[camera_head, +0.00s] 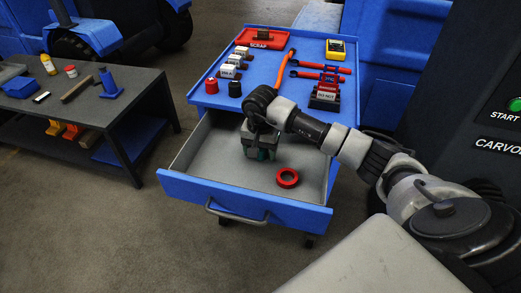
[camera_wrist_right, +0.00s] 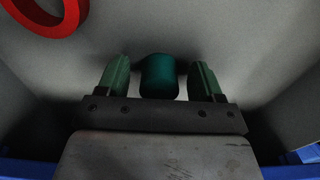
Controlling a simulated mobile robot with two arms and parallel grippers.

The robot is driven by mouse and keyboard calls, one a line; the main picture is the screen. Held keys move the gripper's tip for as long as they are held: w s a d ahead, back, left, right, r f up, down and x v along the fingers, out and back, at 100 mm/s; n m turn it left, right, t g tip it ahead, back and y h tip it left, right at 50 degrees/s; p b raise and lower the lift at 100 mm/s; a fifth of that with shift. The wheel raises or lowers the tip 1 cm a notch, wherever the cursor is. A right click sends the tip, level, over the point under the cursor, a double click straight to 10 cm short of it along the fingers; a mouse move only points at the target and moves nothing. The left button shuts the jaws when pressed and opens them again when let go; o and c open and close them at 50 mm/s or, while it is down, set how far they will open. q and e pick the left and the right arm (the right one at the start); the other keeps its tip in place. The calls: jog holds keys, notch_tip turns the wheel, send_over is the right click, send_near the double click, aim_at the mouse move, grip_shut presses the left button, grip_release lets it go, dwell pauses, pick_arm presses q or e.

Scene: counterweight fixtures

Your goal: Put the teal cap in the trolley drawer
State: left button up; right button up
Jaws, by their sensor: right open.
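The teal cap (camera_wrist_right: 159,78) shows in the right wrist view between the two green fingers of my right gripper (camera_wrist_right: 160,68). The fingers are open, with a gap on each side of the cap. In the head view my right gripper (camera_head: 262,155) points down inside the pulled-out drawer (camera_head: 215,150) of the blue trolley. The gripper and arm mostly hide the cap there. Whether the cap rests on the drawer floor is hard to tell. My left gripper is not in view.
A red ring (camera_head: 288,177) lies on the drawer floor, right of the gripper. The trolley top (camera_head: 270,72) holds a red scrap tray (camera_head: 262,38), wrenches, small weights and a yellow device (camera_head: 336,49). A dark workbench (camera_head: 100,112) stands at left, with open floor between.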

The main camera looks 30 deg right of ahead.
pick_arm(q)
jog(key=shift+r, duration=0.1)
pick_arm(e)
jog(key=shift+r, duration=0.1)
notch_tip(320, 180, up, 3)
jog(key=shift+w+f, duration=0.1)
jog(key=shift+f, duration=0.05)
notch_tip(320, 180, up, 8)
jog(key=shift+r+p, duration=0.1)
jog(key=shift+p, duration=0.2)
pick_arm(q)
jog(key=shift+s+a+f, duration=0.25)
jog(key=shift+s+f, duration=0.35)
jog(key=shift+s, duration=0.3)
pick_arm(e)
jog(key=shift+r, duration=0.6)
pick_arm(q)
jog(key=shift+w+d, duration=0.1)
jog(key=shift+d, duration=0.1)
